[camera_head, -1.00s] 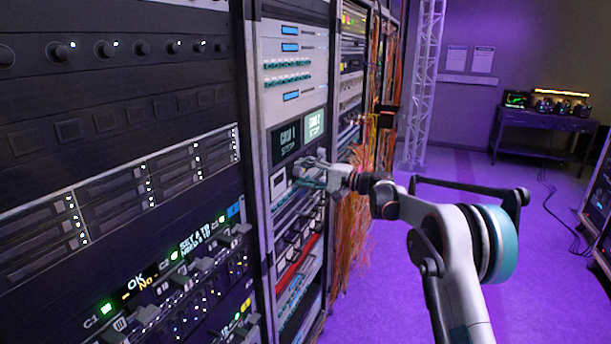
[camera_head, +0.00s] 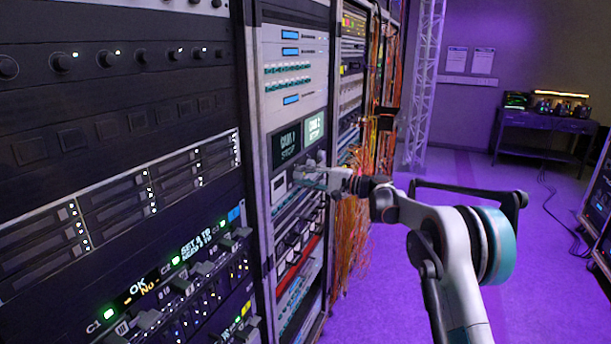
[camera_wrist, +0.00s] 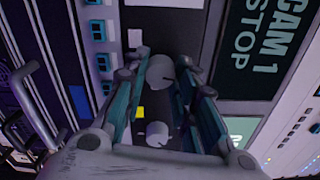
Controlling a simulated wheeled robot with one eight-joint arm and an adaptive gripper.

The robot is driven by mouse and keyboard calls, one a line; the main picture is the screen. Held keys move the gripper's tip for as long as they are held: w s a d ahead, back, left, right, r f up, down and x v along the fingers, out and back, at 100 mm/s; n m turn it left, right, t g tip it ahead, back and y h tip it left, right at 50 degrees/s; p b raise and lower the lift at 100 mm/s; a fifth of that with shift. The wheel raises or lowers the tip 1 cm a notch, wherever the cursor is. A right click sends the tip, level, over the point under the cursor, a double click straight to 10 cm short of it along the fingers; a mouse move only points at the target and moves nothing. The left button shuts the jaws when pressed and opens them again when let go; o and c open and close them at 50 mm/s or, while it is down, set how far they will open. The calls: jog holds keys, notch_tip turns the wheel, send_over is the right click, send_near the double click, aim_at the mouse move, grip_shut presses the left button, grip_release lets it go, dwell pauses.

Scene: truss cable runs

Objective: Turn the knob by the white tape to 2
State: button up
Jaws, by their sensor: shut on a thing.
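A round grey knob (camera_wrist: 160,72) sits on a dark panel in the wrist view, with a piece of white tape (camera_wrist: 135,38) beside it. My gripper (camera_wrist: 164,76) has its two teal-sided fingers on either side of this knob and is shut on it. A second grey knob (camera_wrist: 157,133) is lower, beside yellow tape (camera_wrist: 140,112), and is not gripped. In the head view my gripper (camera_head: 308,176) reaches the rack below the screens and covers the knobs. The pointer and number markings of the gripped knob cannot be read.
A screen reading CAM 1 STOP (camera_wrist: 258,40) is right of the gripped knob in the wrist view. Grey handles (camera_wrist: 32,100) stand out at the left. Orange cables (camera_head: 352,235) hang along the rack. Purple floor (camera_head: 400,300) is open to the right.

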jog(key=m+p, duration=0.1)
jog(key=m, duration=0.3)
jog(key=shift+m+p, duration=0.6)
jog(key=shift+m, duration=1.1)
jog(key=o, duration=1.1)
jog(key=v, duration=1.2)
